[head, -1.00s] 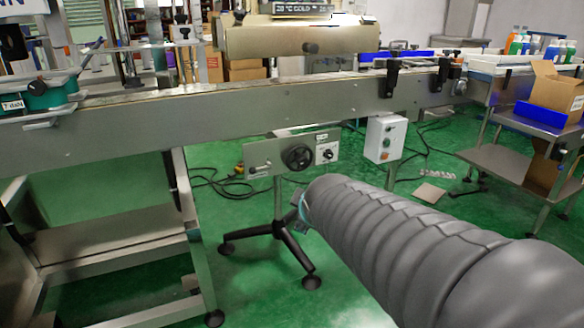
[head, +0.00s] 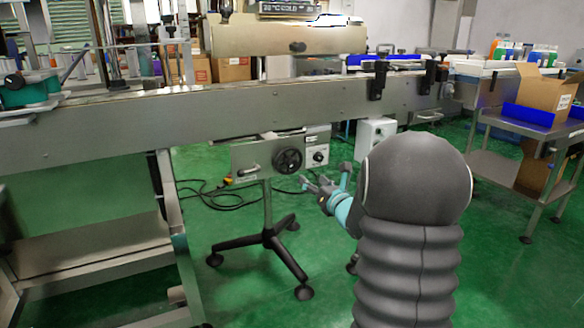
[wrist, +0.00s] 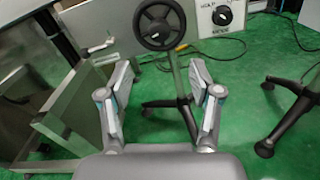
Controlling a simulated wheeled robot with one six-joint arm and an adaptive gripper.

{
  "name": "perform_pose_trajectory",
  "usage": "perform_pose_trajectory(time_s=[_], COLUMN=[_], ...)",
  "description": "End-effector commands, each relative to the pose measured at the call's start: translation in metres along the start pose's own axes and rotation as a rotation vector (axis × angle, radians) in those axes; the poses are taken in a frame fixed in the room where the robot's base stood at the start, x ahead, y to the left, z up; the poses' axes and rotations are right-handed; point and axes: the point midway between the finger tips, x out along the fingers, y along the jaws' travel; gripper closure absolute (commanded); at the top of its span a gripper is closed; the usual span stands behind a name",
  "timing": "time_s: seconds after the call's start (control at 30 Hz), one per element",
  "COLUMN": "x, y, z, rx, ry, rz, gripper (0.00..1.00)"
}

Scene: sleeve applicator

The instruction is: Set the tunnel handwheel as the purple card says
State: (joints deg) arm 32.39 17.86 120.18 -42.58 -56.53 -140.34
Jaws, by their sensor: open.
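The black handwheel (head: 289,161) sits on a grey panel (head: 245,158) under the conveyor. In the wrist view the handwheel (wrist: 160,25) is at the top centre, ahead of and between my fingers. My gripper (head: 325,178) is open and empty, a little right of and below the handwheel in the head view, apart from it. In the wrist view both fingers of my gripper (wrist: 161,76) stand apart with floor and the stand's post between them. No purple card is seen in either view. Any marks on the handwheel are too small to read.
A small box with a black knob (head: 317,156) is right of the handwheel. A white control box (head: 374,136) hangs farther right. The long conveyor (head: 230,110) runs above. The wheeled stand (head: 265,237) and cables are below. Green floor is open at lower right.

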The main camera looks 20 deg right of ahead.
Motion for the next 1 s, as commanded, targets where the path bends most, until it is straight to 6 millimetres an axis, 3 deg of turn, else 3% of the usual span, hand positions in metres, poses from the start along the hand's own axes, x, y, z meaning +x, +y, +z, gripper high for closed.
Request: perform_pose_trajectory(time_s=[0.6, 0.8, 1.0], x=[0.103, 0.126, 0.134], y=[0.002, 0.001, 0.001], z=[0.0, 0.0, 0.001], rx=[0.001, 0.001, 0.001], ry=[0.001, 0.001, 0.0], rz=[0.001, 0.0, 0.0], gripper=[0.36, 0.36, 0.36])
